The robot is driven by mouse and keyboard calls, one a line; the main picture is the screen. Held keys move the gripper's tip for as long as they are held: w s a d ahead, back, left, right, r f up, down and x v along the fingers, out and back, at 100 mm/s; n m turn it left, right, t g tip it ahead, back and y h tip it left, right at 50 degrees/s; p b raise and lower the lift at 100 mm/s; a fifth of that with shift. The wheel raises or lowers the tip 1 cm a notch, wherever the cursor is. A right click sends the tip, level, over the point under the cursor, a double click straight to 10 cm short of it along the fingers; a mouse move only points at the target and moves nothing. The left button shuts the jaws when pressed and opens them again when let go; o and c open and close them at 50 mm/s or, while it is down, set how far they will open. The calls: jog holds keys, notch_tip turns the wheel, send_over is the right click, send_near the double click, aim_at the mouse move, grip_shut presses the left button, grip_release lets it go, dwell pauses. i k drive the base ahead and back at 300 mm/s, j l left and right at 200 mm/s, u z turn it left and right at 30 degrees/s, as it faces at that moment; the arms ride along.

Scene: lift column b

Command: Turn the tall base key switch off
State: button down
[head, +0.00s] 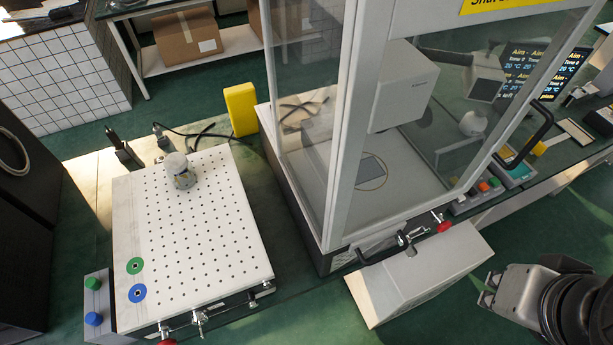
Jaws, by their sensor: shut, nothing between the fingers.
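I cannot tell for sure which part is the tall base key switch. A small metal fitting (408,238) sits on the front lower edge of the glass cabinet (340,185), with a red knob (443,226) to its right. A similar metal fitting (199,318) is on the front edge of the perforated board (215,235), with another red knob (167,342) partly cut off below. The on or off position of any switch is too small to read. My gripper (485,290) is at the lower right, shut and empty, apart from these fittings.
A white box-like block (420,275) stands below the cabinet front, between the fittings and my gripper. A black handle (527,135) sticks out from the cabinet's right side. A yellow block (241,108) and a cylindrical part (180,170) stand at left. Green floor (410,325) shows in front.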

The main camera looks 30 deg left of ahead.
aim_at(411, 252)
jog(key=u, duration=1)
jog(key=j+z, duration=0.3)
jog(key=j, duration=0.15)
jog(key=z, duration=0.75)
jog(key=k+u, duration=0.1)
jog(key=u, duration=0.15)
jog(key=k+u, duration=0.25)
jog(key=i+j, duration=0.05)
jog(key=i, duration=0.05)
